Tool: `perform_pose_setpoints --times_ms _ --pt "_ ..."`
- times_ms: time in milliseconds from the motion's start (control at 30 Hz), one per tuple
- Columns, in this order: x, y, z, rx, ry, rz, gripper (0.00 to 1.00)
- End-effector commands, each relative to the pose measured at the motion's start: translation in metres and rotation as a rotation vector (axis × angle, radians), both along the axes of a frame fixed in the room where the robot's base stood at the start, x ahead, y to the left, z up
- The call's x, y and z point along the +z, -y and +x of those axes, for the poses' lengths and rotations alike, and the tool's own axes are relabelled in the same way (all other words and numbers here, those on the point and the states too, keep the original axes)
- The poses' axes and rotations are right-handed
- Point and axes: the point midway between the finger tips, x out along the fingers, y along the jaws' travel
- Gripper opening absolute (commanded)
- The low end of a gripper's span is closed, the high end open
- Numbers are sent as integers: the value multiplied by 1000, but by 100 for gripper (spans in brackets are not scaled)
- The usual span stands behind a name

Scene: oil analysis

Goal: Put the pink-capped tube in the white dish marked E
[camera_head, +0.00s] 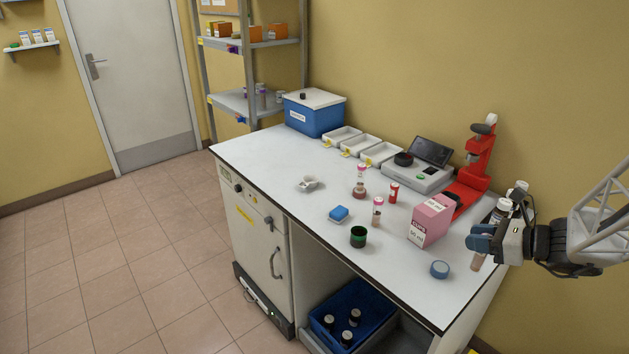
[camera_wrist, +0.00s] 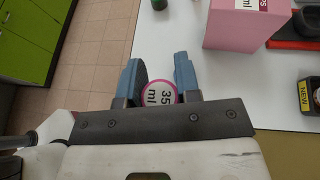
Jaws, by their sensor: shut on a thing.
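My gripper (camera_head: 484,241) is at the right end of the white bench, its blue fingers shut on a tube (camera_head: 477,263). In the wrist view, my gripper (camera_wrist: 157,72) has the tube's pink-rimmed cap (camera_wrist: 158,92), marked 35 ml, between its fingers. In the head view the fingers hide the cap, and only the brownish lower tube shows. Three white dishes with yellow tags stand in a row at the back: a left one (camera_head: 334,141), a middle one (camera_head: 353,152) and a right one (camera_head: 374,160). Their letters are too small to read.
Two other pink- or red-capped tubes, one upright (camera_head: 361,171) and one nearer (camera_head: 377,204), stand mid-bench.

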Motion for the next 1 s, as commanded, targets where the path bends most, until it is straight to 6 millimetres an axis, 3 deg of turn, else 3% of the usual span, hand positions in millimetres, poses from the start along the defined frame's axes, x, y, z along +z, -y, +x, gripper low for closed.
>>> perform_pose_setpoints --times_ms 400,767,1000 --pt "77 -1 1 0 2 -1 8" --pt "76 -19 41 6 4 -9 8" --pt "78 -44 82 11 9 -16 8"
